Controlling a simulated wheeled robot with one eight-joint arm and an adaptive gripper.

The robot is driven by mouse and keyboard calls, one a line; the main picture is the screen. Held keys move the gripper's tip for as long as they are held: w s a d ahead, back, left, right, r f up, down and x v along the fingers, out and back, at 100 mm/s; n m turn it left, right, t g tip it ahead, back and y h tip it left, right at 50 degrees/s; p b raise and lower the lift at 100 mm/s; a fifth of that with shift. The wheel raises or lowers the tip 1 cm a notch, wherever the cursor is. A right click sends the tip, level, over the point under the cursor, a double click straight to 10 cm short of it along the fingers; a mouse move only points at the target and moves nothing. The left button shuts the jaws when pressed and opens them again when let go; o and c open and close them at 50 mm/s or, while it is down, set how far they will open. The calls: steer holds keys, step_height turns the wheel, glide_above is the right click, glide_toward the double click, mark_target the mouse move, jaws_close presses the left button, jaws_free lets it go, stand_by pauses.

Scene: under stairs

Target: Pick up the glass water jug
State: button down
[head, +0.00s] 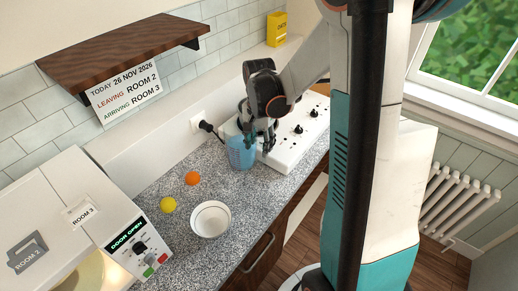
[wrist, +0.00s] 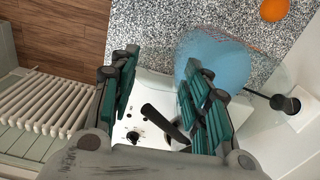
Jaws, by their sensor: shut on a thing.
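The glass water jug (head: 241,153), clear with blue water in it, stands upright on the speckled worktop at the front left of a white panel. My gripper (head: 258,132) is down at the jug's right side and shut on it. In the wrist view the jug (wrist: 222,62) shows beyond the right finger, which overlaps its edge. My gripper's fingers (wrist: 160,92) stand apart there, with a dark bar between them. Where they touch the glass, and the jug's handle, are hard to make out.
The white panel with black knobs (head: 300,128) lies close to the jug. An orange ball (head: 192,178), a yellow ball (head: 168,204) and a white bowl (head: 210,220) are on the worktop nearer the microwave (head: 75,215). A plug (head: 207,127) is in the wall behind. A shelf (head: 120,50) hangs above.

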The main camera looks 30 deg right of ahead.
steer(key=shift+r+p, duration=0.5)
steer(key=shift+r, duration=4.75)
steer(key=c, duration=1.8)
jaws_free()
jaws_close()
